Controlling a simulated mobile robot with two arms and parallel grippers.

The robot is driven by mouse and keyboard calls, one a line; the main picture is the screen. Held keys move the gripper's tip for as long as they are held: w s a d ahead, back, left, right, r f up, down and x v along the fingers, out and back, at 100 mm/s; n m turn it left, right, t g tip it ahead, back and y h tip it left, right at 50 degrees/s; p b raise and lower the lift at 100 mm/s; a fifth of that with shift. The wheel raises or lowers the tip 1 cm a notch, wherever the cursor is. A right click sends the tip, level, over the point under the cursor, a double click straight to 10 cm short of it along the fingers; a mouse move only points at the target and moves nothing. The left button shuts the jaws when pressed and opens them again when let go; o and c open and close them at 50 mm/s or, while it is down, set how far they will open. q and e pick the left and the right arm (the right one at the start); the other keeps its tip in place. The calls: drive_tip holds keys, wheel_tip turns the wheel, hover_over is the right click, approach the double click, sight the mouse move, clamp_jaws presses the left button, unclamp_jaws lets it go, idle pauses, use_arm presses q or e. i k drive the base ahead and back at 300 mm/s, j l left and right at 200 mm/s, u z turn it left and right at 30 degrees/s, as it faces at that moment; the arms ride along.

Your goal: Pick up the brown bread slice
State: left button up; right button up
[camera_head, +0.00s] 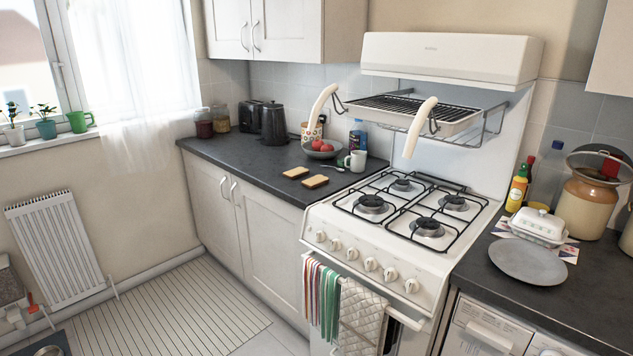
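One bread slice (296,173) is farther back and to the left. The other bread slice (315,182) is nearer the counter's front edge and the stove. Both look brown on top with a pale edge. I cannot tell which of them the task means. Neither of my grippers shows in the head view, and nothing covers the slices.
A bowl of red fruit (322,148), a white mug (357,161), a black kettle (274,125) and a toaster (250,116) stand behind the slices. The gas stove (330,222) is to the right. The counter (245,160) left of the slices is clear.

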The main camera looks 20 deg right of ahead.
sight(314, 182)
drive_tip(key=i+z, duration=0.1)
drive_tip(key=z, duration=0.35)
drive_tip(key=i+j+z, duration=0.1)
drive_tip(key=z, duration=0.3)
drive_tip(key=i+j+z, duration=0.4)
drive_tip(key=j, duration=0.3)
drive_tip(key=i+j+z, duration=0.2)
drive_tip(key=j, duration=0.2)
drive_tip(key=i+j+z, duration=0.25)
drive_tip(key=j, duration=0.15)
